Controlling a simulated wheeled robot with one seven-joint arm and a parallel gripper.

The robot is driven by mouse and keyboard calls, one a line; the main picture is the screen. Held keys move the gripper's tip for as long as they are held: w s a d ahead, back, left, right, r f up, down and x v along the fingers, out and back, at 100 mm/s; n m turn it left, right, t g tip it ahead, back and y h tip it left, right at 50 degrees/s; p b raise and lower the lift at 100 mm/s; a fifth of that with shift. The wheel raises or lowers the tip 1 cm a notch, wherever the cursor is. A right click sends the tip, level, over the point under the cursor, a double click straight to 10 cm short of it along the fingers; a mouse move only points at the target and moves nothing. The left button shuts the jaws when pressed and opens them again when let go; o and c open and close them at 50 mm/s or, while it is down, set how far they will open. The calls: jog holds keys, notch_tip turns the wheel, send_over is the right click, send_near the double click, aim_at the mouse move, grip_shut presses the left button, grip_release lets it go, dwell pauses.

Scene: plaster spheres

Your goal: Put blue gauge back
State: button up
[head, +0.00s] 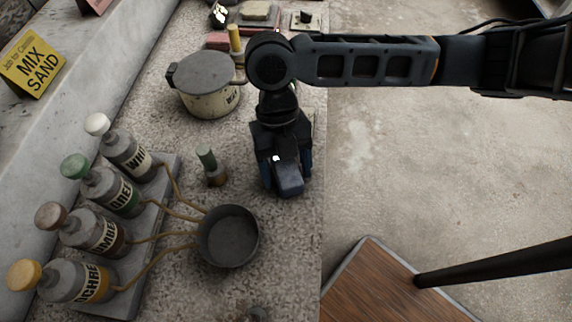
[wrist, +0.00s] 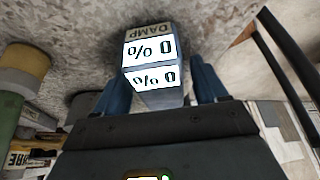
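The gauge (wrist: 148,62) is a blue-grey block with a DAMP label and two lit faces reading 0 %, upside down in the wrist view. It sits between the two blue fingers of my gripper (wrist: 160,88), which look closed on its sides. In the head view my gripper (head: 284,172) points down over the right edge of the speckled counter (head: 205,295), with the gauge (head: 289,186) between its fingers. Whether the gauge's underside touches the counter is hidden.
A lidded pot (head: 208,92) stands behind and left. Open floor (head: 420,180) lies right.

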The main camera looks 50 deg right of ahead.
jog(key=shift+o, duration=0.2)
jog(key=v, duration=1.2)
jog(key=shift+b, duration=0.35)
jog(key=shift+r, duration=0.15)
